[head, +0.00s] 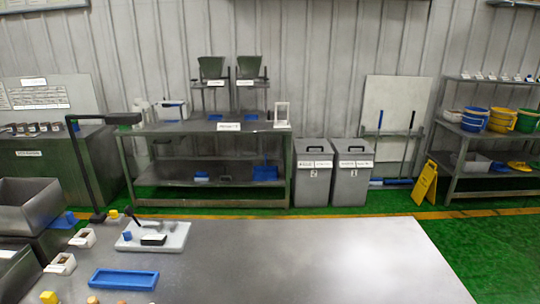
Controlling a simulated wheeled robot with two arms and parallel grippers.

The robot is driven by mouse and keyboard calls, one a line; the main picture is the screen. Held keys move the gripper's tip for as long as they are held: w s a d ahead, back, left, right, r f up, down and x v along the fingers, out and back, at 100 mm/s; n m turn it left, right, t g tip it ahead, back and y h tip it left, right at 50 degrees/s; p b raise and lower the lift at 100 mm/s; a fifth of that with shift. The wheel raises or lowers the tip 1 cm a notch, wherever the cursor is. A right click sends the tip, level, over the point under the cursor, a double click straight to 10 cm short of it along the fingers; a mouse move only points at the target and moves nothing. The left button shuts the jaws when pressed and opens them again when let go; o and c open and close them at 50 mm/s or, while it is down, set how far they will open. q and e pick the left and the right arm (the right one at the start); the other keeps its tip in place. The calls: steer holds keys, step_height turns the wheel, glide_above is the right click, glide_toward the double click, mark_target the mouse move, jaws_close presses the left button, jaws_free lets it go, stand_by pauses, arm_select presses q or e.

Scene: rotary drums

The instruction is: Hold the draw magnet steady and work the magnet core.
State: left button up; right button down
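Neither of my grippers is in view. On the near table's left part lies a pale board (178,236) with a black block (153,239) and a thin dark handle (133,217) on it. I cannot tell for certain whether one of these is the draw magnet or the magnet core. A blue tray (124,279) lies in front of the board and looks empty. Small white holders (83,238) with dark contents stand left of it; their contents are too small to make out.
The near table's (320,260) middle and right are bare. A black lamp-like arm (85,165) rises at its far left, beside grey bins (28,205). Small yellow pieces (49,297) lie near the front edge. Beyond are a workbench (215,128), two lidded bins (314,172) and shelves (470,150).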

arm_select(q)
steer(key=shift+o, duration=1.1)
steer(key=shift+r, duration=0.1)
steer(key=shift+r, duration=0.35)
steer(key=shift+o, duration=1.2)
